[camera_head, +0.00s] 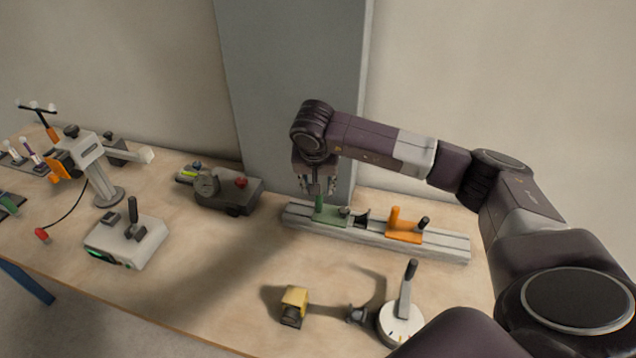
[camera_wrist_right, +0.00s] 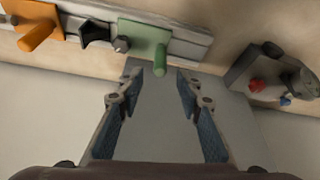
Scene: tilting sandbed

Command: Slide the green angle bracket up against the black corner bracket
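The green angle bracket (camera_head: 330,214) sits on a pale grey rail, with an upright green peg. It also shows in the wrist view (camera_wrist_right: 143,36). The black corner bracket (camera_head: 362,221) is to its right on the rail in the head view, and to its left in the wrist view (camera_wrist_right: 97,29). My right gripper (camera_head: 318,188) is open above the green bracket. In the wrist view the peg's end appears between the open fingertips (camera_wrist_right: 160,78). My left gripper is out of view.
An orange bracket with a peg (camera_head: 404,228) stands further right on the rail (camera_head: 450,249). A dark grey device (camera_head: 228,193) stands left of the rail. A yellow block (camera_head: 294,300) and a white dial with a lever (camera_head: 400,322) stand in front. A grey column rises behind.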

